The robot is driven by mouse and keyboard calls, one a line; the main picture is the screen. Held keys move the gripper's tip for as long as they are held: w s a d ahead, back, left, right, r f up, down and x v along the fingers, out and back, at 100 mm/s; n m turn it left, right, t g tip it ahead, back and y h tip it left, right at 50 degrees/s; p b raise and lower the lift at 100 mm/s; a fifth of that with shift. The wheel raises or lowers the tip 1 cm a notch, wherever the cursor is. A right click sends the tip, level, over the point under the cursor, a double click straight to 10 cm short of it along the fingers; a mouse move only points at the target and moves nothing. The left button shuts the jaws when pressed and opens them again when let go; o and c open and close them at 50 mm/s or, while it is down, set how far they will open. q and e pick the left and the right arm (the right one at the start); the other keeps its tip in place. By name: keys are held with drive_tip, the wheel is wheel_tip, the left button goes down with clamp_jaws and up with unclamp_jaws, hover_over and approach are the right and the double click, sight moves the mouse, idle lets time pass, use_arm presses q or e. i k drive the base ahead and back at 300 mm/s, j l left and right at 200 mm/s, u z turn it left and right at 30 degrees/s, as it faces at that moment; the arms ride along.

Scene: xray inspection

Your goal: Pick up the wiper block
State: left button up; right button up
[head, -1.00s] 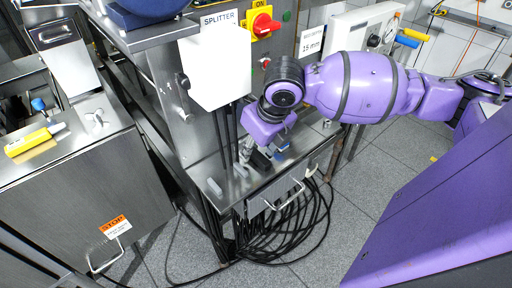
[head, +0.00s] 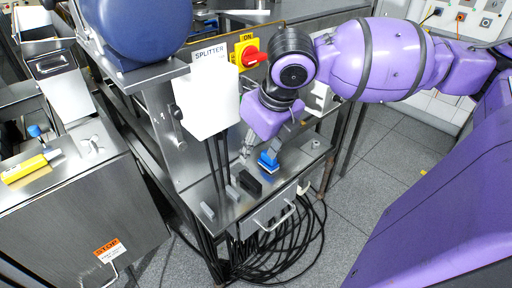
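I take the blue block (head: 268,162) on the small steel table to be the wiper block. A black block (head: 250,183) lies just left of it and nearer. My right gripper (head: 260,149) points down over the table, with its grey fingers apart. One finger is close above the blue block and the other is left of it. The fingers appear open, with no clear grip on the block. Whether a finger touches it, I cannot tell. My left gripper is not in view.
Small grey blocks (head: 207,211) stand on the table's left part. A white SPLITTER panel (head: 207,100) and hanging black cables stand close left of my gripper. A drawer handle (head: 278,216) and looped cables (head: 280,245) are at the front. A yellow tool (head: 27,167) lies on the left cabinet.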

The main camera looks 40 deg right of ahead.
sight(270, 165)
drive_tip(key=z, duration=1.2)
